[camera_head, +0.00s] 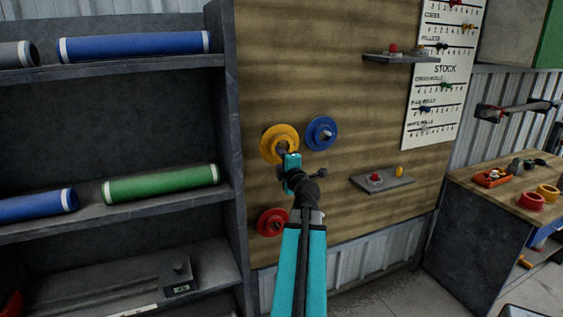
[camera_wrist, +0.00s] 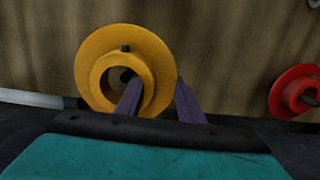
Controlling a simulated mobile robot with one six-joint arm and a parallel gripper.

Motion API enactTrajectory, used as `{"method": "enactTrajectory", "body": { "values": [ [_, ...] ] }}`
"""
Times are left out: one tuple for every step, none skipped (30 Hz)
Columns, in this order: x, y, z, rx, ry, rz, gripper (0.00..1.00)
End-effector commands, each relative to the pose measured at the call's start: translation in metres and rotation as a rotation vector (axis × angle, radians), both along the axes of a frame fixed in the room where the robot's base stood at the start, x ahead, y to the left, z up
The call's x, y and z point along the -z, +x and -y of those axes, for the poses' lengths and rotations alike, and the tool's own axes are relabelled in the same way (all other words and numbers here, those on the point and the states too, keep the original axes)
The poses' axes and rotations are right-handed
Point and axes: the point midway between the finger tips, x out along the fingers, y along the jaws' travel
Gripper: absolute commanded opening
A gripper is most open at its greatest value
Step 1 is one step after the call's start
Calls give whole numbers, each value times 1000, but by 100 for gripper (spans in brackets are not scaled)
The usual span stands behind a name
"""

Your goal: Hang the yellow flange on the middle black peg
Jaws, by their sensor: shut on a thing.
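The yellow flange (camera_head: 268,143), a wide disc with a raised hub, is upright against the wooden board, left of the blue flange. It also shows in the wrist view (camera_wrist: 93,62), its opening facing me. My gripper (camera_head: 286,152) is shut on the hub wall. In the wrist view, one finger of my gripper (camera_wrist: 156,86) reaches into the hub opening and the other lies outside the rim. A dark stub shows inside the opening; I cannot tell whether it is the middle peg or whether the flange rests on it. A small dark stud shows above the hub.
A blue flange (camera_head: 322,133) and a red flange (camera_head: 268,223) hang on the board; the red one is also in the wrist view (camera_wrist: 289,91). A small ledge (camera_head: 383,182) juts out at right. A dark shelf unit (camera_head: 232,160) stands close on the left.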

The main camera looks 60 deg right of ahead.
Motion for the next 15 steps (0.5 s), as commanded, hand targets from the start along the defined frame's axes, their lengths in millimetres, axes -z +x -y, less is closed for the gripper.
{"method": "enactTrajectory", "body": {
  "values": [
    [-2, 2, 2, 1, -2, 4, 0],
    [-2, 2, 2, 1, -2, 4, 0],
    [-1, 3, 3, 1, -2, 4, 0],
    [-1, 4, 4, 1, -2, 4, 0],
    [-1, 5, 4, 1, -2, 4, 0],
    [-1, 6, 5, 1, -2, 4, 0],
    [-1, 7, 6, 1, -3, 3, 0],
    [-1, 8, 6, 1, -3, 3, 0],
    [-1, 9, 7, 1, -3, 3, 0],
    [-1, 9, 8, 1, -3, 3, 0],
    [-1, 10, 8, 1, -2, 2, 0],
    [-1, 11, 9, 2, -2, 2, 0],
    [-1, 12, 10, 2, -2, 2, 0],
    [-1, 13, 10, 2, -1, 3, 0],
    [-1, 14, 11, 2, -1, 3, 0]
  ]
}}
